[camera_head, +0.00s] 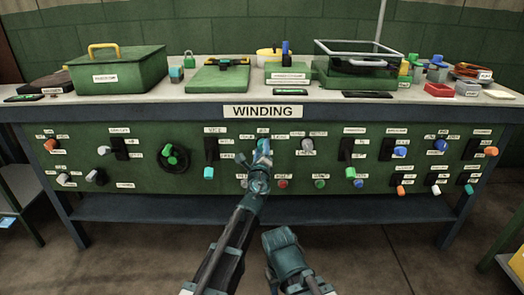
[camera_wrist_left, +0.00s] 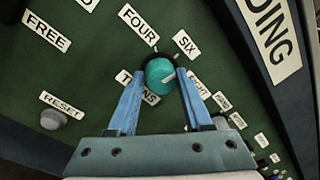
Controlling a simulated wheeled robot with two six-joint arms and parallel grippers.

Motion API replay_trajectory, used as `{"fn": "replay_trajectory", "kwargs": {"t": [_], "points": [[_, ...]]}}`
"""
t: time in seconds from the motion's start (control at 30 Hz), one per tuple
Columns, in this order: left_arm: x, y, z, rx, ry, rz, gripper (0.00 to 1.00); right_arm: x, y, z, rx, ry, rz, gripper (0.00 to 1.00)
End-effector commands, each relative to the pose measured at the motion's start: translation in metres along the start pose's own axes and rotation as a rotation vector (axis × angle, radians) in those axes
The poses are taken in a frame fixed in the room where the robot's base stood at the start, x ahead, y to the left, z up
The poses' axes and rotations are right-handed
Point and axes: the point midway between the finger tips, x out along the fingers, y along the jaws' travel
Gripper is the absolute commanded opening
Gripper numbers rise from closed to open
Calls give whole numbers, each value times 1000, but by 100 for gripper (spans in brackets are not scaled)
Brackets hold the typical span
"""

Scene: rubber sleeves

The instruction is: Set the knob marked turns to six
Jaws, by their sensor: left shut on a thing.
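The turns knob is a round teal knob (camera_wrist_left: 159,77) with a white pointer line, on the green panel. In the left wrist view the line appears to aim right, roughly between the SIX label (camera_wrist_left: 186,45) and the EIGHT label (camera_wrist_left: 197,85); the exact setting is hard to tell. The FOUR label (camera_wrist_left: 138,25) is above it, and the TURNS label (camera_wrist_left: 132,86) is partly hidden by a finger. My left gripper (camera_wrist_left: 160,84) is shut on the knob, a blue finger on each side. In the head view my left gripper (camera_head: 262,154) largely covers the knob. My right gripper cannot be made out.
A grey RESET button (camera_wrist_left: 53,119) sits beside the knob. The bench top (camera_head: 220,98) above holds boxes and small parts.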

Motion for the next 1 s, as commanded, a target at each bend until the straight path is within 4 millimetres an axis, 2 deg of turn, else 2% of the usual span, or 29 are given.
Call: {"fn": "replay_trajectory", "kwargs": {"t": [0.4, 0.97, 1.0], "points": [[0, 1, 0, -175, -15, -2, 0, 3, 0, 0, 1, 0, 0, 50], [0, 1, 0, -200, -18, -2, 0, 3, 0, 0, 1, 0, 0, 50], [0, 1, 0, -200, -18, -2, 53, 3, 0, 0, 1, 0, 0, 50]]}}
